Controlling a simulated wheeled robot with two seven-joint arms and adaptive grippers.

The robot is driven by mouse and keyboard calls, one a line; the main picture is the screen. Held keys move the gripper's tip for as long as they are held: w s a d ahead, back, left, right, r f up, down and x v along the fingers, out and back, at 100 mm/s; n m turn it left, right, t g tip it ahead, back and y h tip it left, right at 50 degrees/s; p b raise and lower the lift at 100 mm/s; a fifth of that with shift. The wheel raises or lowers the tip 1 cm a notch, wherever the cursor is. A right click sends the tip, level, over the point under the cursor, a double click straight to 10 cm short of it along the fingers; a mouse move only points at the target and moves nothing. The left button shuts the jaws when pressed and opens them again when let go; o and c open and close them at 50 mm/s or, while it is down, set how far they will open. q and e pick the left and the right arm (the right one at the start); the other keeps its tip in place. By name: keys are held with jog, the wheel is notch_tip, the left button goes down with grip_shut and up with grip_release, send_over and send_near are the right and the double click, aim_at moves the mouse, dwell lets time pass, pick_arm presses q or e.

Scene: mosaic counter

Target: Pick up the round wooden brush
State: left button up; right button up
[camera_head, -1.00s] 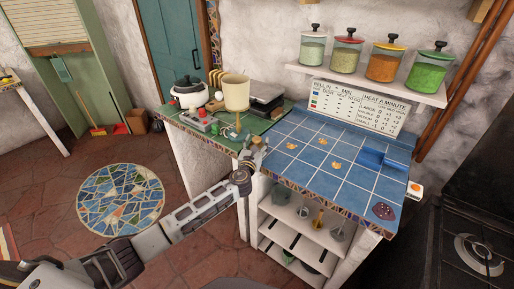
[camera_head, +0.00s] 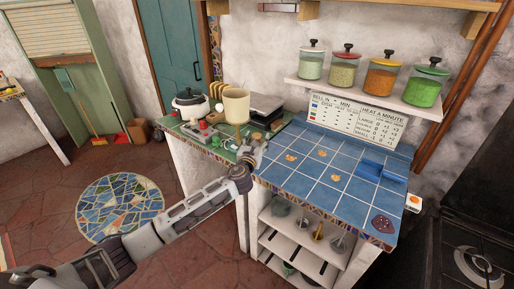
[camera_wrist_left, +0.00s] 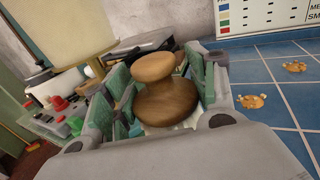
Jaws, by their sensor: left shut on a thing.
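The round wooden brush (camera_wrist_left: 165,92) is a brown turned piece with a rounded knob on top and a wider round body below. It fills the middle of the left wrist view, upright or nearly so. My left gripper (camera_wrist_left: 160,80) is shut on it, with a green-padded finger on each side. The brush's underside is hidden behind the gripper. In the head view my left gripper (camera_head: 253,154) is at the left edge of the blue-tiled counter (camera_head: 330,198), by the green worktop. The brush is too small to make out clearly there. My right gripper is not in view.
A cream pot (camera_head: 236,106) and a white cooker (camera_head: 190,103) stand on the green worktop behind my left gripper. Several cookies (camera_head: 291,157), a blue object (camera_head: 381,171) and a dark red item (camera_head: 383,223) lie on the tiles. Glass jars (camera_head: 382,76) stand on the shelf above.

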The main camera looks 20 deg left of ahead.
pick_arm(q)
jog(key=shift+r, duration=0.95)
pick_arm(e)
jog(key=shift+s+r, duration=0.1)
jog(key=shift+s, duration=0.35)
